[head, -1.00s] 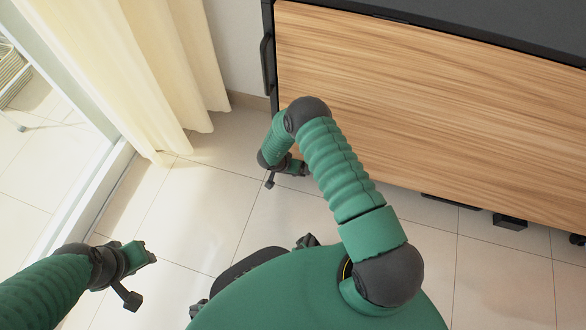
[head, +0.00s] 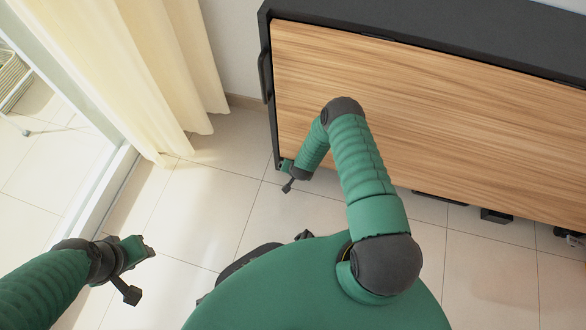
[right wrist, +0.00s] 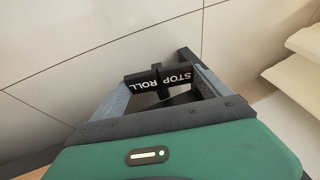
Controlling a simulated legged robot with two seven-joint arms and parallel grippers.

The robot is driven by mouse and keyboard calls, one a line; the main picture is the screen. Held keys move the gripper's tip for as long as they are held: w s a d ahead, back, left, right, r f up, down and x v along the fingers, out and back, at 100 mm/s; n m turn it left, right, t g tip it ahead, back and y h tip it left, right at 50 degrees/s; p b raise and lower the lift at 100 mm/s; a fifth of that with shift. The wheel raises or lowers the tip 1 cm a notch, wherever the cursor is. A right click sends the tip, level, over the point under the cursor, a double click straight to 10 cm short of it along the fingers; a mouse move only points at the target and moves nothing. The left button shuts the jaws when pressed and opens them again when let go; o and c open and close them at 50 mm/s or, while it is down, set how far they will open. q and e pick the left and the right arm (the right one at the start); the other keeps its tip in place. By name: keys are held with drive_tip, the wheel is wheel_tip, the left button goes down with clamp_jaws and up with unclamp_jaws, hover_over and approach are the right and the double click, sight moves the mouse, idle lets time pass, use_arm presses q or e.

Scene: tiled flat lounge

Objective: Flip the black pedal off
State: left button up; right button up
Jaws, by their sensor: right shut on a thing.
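The black pedal (right wrist: 158,82) shows in the right wrist view, with white STOP and ROLL lettering that reads upside down. It lies between the two grey fingers of my right gripper (right wrist: 158,85), which is shut on it. In the head view my right gripper (head: 286,169) is low at the bottom left corner of the wood-fronted furniture (head: 400,110); the pedal itself cannot be made out there. My left gripper (head: 148,250) hangs over the floor at the lower left, well away from the furniture. Its finger gap cannot be judged.
The furniture has a black frame and a dark handle (head: 264,75) on its left side. Dark parts (head: 495,215) show under its lower edge. A cream curtain (head: 165,70) and a glass door (head: 70,140) are at left. Tiled floor (head: 200,210) between is clear.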

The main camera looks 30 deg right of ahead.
drive_tip(key=shift+s, duration=0.1)
drive_tip(key=o, duration=1.2)
drive_tip(key=shift+c, duration=0.2)
drive_tip(key=p+v, duration=0.9)
drive_tip(key=v, duration=0.7)
drive_tip(key=shift+r+p, duration=0.3)
drive_tip(key=shift+p, duration=0.05)
drive_tip(key=shift+s+a, duration=0.1)
